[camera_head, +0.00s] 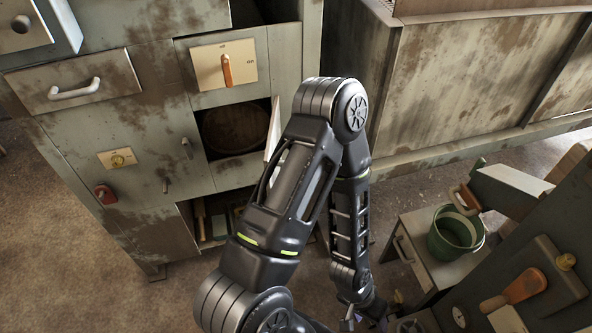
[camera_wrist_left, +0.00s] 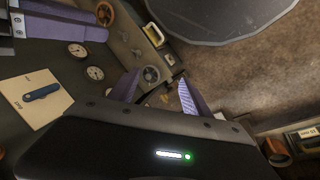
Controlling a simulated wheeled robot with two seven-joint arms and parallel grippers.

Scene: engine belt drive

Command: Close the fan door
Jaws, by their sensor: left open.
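A pale door panel (camera_head: 273,128) stands ajar, seen nearly edge-on, at the right side of an open compartment with a dark round form (camera_head: 236,129) in the cabinet. It looks like the fan door, but I cannot be sure; my arm hides part of it. My left arm crosses in front of the cabinet, bends and points down. My left gripper (camera_head: 362,318) is at the bottom edge of the head view, away from this panel. In the left wrist view its purple fingers (camera_wrist_left: 157,92) are apart, with nothing visible between them.
The cabinet (camera_head: 120,130) has a white drawer handle (camera_head: 75,90), an orange switch (camera_head: 227,70) and a lower open compartment (camera_head: 210,220). A green bucket (camera_head: 455,232) stands on a small cabinet at right. Gauges (camera_wrist_left: 95,73) and a blue switch (camera_wrist_left: 42,91) are near the left gripper.

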